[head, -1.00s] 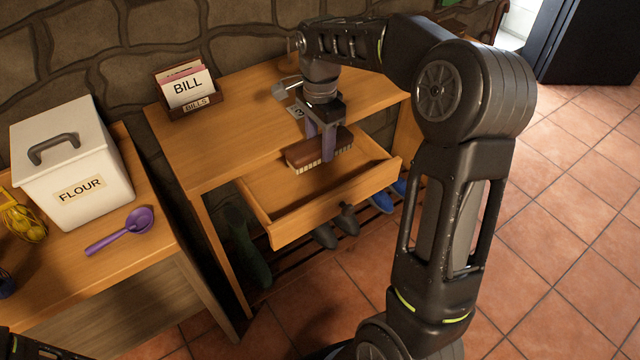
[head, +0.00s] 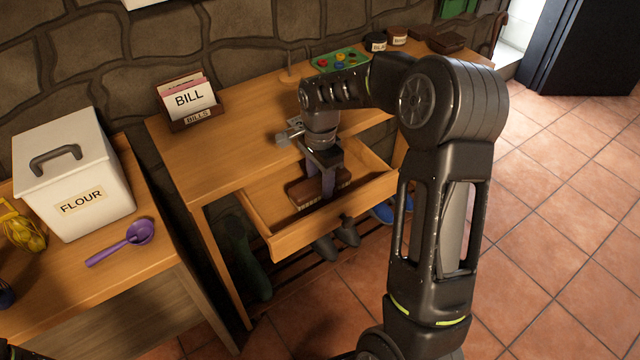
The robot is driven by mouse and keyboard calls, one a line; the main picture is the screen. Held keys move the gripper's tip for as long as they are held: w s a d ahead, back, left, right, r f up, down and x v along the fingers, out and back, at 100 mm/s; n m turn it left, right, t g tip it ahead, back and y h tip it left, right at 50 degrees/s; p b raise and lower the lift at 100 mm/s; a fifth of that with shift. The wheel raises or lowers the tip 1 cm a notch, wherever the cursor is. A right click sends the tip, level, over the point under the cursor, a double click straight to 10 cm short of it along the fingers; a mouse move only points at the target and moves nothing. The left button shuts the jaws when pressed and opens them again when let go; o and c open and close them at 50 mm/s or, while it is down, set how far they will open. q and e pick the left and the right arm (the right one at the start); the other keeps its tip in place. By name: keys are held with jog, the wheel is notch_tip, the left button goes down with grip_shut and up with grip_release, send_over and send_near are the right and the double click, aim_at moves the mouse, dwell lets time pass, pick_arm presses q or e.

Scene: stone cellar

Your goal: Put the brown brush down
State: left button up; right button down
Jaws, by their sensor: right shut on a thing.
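The brown brush (head: 305,192) with pale bristles is in the head view, inside the open drawer (head: 337,215) of the wooden desk. My right gripper (head: 328,188) points down into the drawer and is shut on the brush, with its fingers across the brush's middle. The brush lies low, below the top of the drawer front. I cannot tell whether its bristles touch the drawer floor. My left gripper is not in view.
The desk top (head: 220,150) holds a bill holder (head: 189,102) and, further back, a green board with coloured knobs (head: 340,61) and small jars. A flour bin (head: 72,172) and purple scoop (head: 125,242) stand on the left counter. Shoes (head: 337,240) lie under the drawer.

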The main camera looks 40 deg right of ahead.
aim_at(320, 180)
jog(key=shift+f, duration=0.85)
jog(key=shift+f, duration=0.2)
jog(key=c, duration=0.7)
grip_release()
jog(key=shift+r, duration=0.2)
jog(key=shift+r, duration=0.15)
notch_tip(320, 180, up, 12)
jog(key=shift+f, duration=0.1)
